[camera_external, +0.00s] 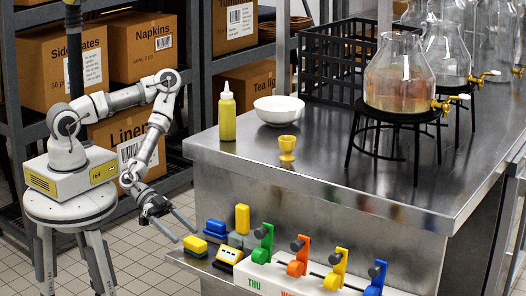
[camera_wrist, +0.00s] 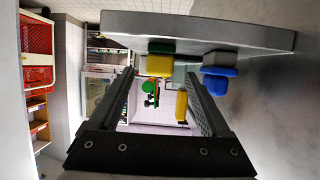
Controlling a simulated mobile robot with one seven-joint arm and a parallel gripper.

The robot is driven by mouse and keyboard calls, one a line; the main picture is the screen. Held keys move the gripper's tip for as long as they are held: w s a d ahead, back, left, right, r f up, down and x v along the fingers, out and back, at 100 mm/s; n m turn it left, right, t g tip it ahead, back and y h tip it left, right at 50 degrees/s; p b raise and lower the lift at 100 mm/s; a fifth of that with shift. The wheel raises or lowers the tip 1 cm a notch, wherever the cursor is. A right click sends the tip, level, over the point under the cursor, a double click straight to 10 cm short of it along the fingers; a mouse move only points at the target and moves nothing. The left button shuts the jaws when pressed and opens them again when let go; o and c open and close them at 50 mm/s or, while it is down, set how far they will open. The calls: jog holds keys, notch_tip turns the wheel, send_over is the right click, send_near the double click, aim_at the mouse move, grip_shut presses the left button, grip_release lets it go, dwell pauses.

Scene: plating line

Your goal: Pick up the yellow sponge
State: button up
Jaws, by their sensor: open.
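A yellow block with a dark green underside, which looks like the yellow sponge (camera_external: 195,243), lies near the left end of a low steel shelf (camera_external: 178,256). The sponge also shows in the wrist view (camera_wrist: 159,66), upside down and between the fingertips in the picture. My gripper (camera_external: 186,232) is open and empty, just left of the sponge and pointing right towards it. Its two fingers (camera_wrist: 160,78) frame the view. I cannot tell the exact distance between them and the sponge.
A blue block (camera_external: 215,227) stands just behind the sponge. An upright yellow block (camera_external: 242,219) tops a grey one, and a yellow-and-white item (camera_external: 229,256) lies right of the sponge. A white holder (camera_external: 275,277) with coloured clips stands farther right. The steel counter (camera_external: 340,180) overhangs behind.

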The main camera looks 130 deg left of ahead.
aim_at(203, 253)
jog(key=b+x, duration=0.1)
jog(key=x, duration=0.5)
jog(key=shift+f, duration=0.1)
grip_shut()
